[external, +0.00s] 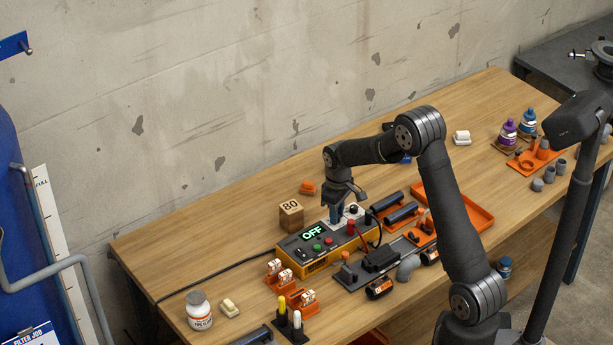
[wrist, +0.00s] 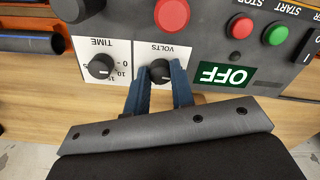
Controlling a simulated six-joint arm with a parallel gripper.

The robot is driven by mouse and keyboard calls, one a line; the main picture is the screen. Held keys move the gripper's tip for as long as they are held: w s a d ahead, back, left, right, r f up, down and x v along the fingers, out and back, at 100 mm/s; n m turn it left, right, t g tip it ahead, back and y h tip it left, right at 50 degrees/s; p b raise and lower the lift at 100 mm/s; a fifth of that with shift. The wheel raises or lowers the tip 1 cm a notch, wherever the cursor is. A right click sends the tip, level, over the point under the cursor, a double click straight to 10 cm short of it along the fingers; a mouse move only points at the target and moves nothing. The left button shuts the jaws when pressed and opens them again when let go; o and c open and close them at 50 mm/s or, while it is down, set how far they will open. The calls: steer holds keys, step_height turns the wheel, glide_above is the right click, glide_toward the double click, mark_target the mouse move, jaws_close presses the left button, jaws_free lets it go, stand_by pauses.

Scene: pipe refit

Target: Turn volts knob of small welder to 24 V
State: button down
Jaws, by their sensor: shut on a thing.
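The small welder (external: 322,254) is a grey and yellow box on the wooden bench, with a green OFF display (external: 312,233). In the wrist view its panel is upside down, with the black volts knob (wrist: 160,71) on a white plate marked VOLTS. The similar time knob (wrist: 101,66) sits to the left of it on a plate marked TIME. My gripper (wrist: 160,82) has its two blue fingers on either side of the volts knob and is shut on it. The scale around the volts knob is hidden by the fingers, so its setting cannot be read.
Red (wrist: 240,26) and green (wrist: 275,33) buttons sit beside the display (wrist: 226,76). A wooden block marked 80 (external: 291,215) stands behind the welder. Orange racks with white parts (external: 282,275) stand in front. An orange tray (external: 478,212) lies to the right.

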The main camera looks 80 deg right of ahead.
steer(key=m, duration=0.3)
steer(key=shift+m, duration=2.3)
steer(key=c, duration=1.2)
jaws_free()
steer(key=shift+c, duration=0.2)
step_height(320, 180, up, 17)
steer(key=shift+r, duration=0.2)
steer(key=shift+f, duration=0.1)
step_height(320, 180, down, 17)
steer(key=shift+f, duration=0.15)
